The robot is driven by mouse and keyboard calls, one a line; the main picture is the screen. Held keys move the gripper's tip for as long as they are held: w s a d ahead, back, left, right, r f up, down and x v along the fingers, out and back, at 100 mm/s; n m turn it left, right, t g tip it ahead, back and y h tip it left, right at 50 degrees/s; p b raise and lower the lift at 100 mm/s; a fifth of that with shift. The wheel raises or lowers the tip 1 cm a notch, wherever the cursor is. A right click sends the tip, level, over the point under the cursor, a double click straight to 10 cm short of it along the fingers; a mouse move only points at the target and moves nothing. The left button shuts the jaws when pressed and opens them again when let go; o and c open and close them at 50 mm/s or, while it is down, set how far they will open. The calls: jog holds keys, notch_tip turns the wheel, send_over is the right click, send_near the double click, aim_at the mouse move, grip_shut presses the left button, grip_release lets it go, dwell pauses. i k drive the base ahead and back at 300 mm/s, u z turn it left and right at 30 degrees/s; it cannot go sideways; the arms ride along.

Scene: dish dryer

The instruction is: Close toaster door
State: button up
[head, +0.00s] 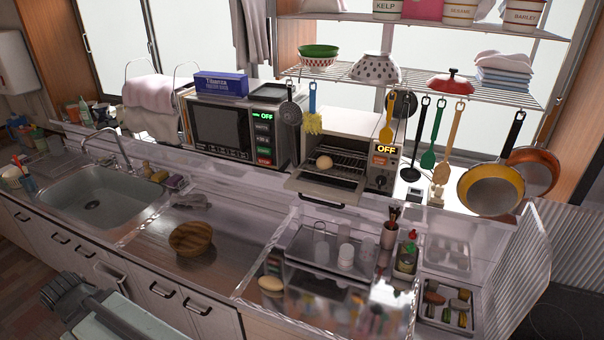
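The toaster oven (380,160) stands on the raised back shelf, right of the microwave, with its front facing me. Its door (322,190) is open, folded down and out over the shelf's front edge. A round, pale bun-like item (324,162) sits on the wire rack (347,160) inside. The display reads OFF. Grey parts at the lower left seem to be my arm, well apart from the toaster. I cannot make out my gripper's fingers.
A microwave (222,132) stands left of the toaster. Ladles and spatulas hang from the rack (440,84) above, some before the toaster's front. A wooden bowl (191,239) sits by the sink (95,196).

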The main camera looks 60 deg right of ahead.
aim_at(341, 191)
jog(key=z, duration=2.05)
jog(key=k, duration=0.95)
jog(key=z, duration=0.3)
jog(key=i, duration=1)
